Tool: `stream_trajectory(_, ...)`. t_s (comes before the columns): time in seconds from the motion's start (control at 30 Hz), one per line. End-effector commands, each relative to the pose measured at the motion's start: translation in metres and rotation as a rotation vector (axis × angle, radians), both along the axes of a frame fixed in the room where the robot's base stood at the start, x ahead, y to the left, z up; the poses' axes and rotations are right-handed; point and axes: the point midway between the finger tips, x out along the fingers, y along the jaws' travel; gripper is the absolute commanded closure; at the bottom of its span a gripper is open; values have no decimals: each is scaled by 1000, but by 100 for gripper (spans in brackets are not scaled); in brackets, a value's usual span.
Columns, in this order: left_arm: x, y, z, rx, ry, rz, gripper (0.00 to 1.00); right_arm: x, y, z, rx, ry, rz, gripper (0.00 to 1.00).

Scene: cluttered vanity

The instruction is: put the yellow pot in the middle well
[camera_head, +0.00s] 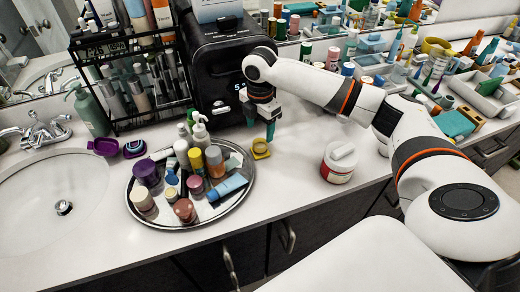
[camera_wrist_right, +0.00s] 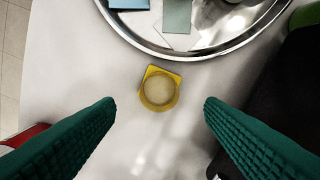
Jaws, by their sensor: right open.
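The yellow pot (camera_head: 261,149) stands on the white counter just right of the round mirror tray. In the right wrist view the pot (camera_wrist_right: 159,91) looks round and shallow, with a pale inside and a square yellow corner beyond its rim. My right gripper (camera_head: 261,131) is open above the pot, pointing down. In the wrist view its two teal fingers (camera_wrist_right: 159,103) stand wide apart, one on each side of the pot, with nothing between them touching. I cannot tell which place is the middle well. My left gripper is not in view.
The round tray (camera_head: 180,224) holds several bottles and tubes. A black machine (camera_head: 215,65) stands behind the gripper, beside a black wire rack (camera_head: 121,121). A red-and-white jar (camera_head: 338,165) stands to the right. Trays and clutter fill the back right. The front counter is clear.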

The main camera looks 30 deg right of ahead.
Motion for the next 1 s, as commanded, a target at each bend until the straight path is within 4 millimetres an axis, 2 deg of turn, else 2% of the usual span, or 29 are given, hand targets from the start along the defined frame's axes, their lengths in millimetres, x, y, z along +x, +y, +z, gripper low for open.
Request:
stream_trajectory(0.23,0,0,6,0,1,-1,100,-1,0,-19,0,2,1,37)
stream_trajectory(0.5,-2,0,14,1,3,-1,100,-2,1,-58,-1,1,1,37)
stream_trajectory(0.8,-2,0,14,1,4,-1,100,-1,1,-64,-1,-1,2,37)
stream_trajectory(1.0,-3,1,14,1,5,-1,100,-1,1,-63,-1,-1,2,69)
